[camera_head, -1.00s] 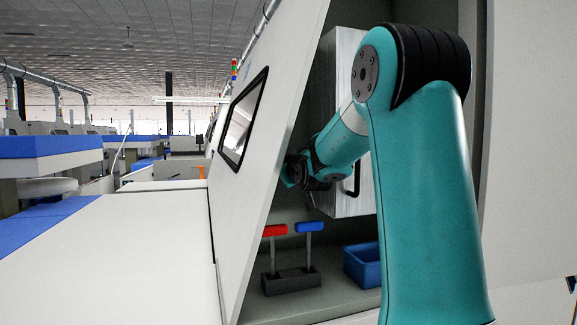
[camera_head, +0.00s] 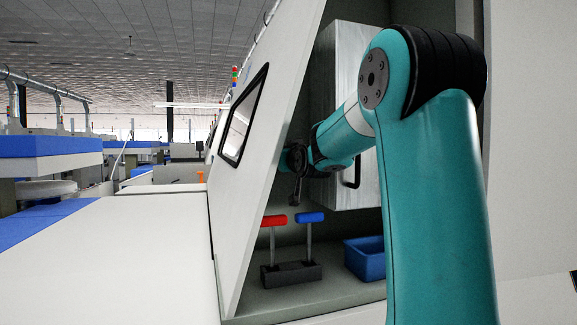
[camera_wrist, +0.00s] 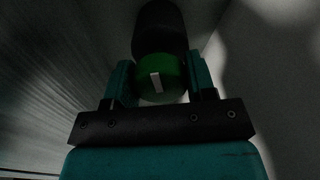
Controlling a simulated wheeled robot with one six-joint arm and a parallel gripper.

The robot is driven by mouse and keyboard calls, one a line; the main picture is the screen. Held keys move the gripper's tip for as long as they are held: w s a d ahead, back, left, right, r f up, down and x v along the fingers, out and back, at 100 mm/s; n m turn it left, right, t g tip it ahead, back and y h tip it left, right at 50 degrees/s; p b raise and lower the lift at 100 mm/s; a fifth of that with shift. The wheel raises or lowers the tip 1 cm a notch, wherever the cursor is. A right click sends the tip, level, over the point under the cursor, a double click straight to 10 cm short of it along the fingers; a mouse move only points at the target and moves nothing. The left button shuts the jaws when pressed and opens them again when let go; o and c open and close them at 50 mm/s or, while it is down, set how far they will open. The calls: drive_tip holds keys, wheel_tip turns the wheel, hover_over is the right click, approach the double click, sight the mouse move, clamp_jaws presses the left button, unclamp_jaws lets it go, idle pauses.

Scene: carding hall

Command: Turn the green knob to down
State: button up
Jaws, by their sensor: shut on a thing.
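The green knob (camera_wrist: 155,86) shows in the wrist view, round with a white mark on its face. The mark runs nearly up and down in that picture, a little tilted. My gripper (camera_wrist: 162,64) has one teal finger on each side of the knob and is shut on it. A dark cylinder (camera_wrist: 160,30) stands behind the knob. In the head view my wrist reaches into the open machine cabinet, and the knob cannot be made out there.
In the head view, a red-handled lever (camera_head: 273,220) and a blue-handled lever (camera_head: 311,217) stand below my wrist. A blue bin (camera_head: 366,260) is to their right. A grey box (camera_head: 350,100) with a black handle is behind my arm. A slanted white panel (camera_head: 262,140) is at left.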

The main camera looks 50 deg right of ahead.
drive_tip(key=shift+m+b, duration=0.3)
drive_tip(key=shift+m, duration=0.4)
drive_tip(key=o, duration=0.9)
drive_tip(key=shift+s, duration=0.1)
